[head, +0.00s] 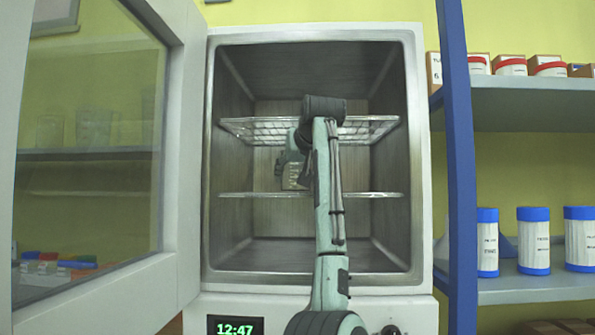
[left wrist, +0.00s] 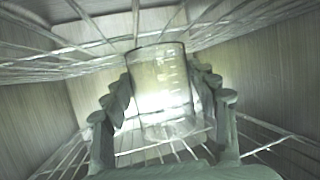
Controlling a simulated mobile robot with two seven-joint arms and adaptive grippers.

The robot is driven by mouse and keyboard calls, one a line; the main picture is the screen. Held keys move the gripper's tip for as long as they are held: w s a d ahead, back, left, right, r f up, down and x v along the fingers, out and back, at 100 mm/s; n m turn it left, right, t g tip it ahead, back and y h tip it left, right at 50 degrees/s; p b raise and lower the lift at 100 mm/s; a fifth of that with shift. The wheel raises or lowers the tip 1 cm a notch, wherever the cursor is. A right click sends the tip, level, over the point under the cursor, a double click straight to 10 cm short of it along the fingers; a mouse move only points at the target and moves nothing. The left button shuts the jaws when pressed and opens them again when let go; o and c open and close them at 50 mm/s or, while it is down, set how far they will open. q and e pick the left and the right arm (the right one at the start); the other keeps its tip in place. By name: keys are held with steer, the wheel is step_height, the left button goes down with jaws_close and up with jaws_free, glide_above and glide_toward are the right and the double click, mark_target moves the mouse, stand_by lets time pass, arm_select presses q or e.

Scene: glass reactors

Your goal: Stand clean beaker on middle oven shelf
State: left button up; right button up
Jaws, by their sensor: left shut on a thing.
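The clear glass beaker (left wrist: 160,85) with white markings is between the two fingers of my left gripper (left wrist: 160,98), which is shut on it. In the head view the beaker (head: 292,178) looks upright inside the oven (head: 318,32), between the upper wire shelf (head: 365,126) and the lower wire shelf (head: 235,194). Its base is just over the lower shelf wires; I cannot tell if it touches them. My left gripper (head: 298,155) is partly hidden behind my own arm. The wrist view shows shelf wires above and below the beaker. My right gripper is in neither view.
The oven's glass door (head: 90,150) stands open at the left. The oven floor (head: 270,255) looks empty. A blue rack post (head: 460,170) stands close on the right, with shelves of boxes and blue-lidded white jars (head: 533,240). A lit clock (head: 235,327) is below the oven.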

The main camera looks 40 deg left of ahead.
arm_select(q)
steer(key=shift+s+d, duration=0.1)
steer(key=shift+d, duration=0.05)
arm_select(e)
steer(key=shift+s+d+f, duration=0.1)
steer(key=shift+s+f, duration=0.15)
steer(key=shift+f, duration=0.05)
arm_select(q)
steer(key=shift+f, duration=0.1)
steer(key=o, duration=1.2)
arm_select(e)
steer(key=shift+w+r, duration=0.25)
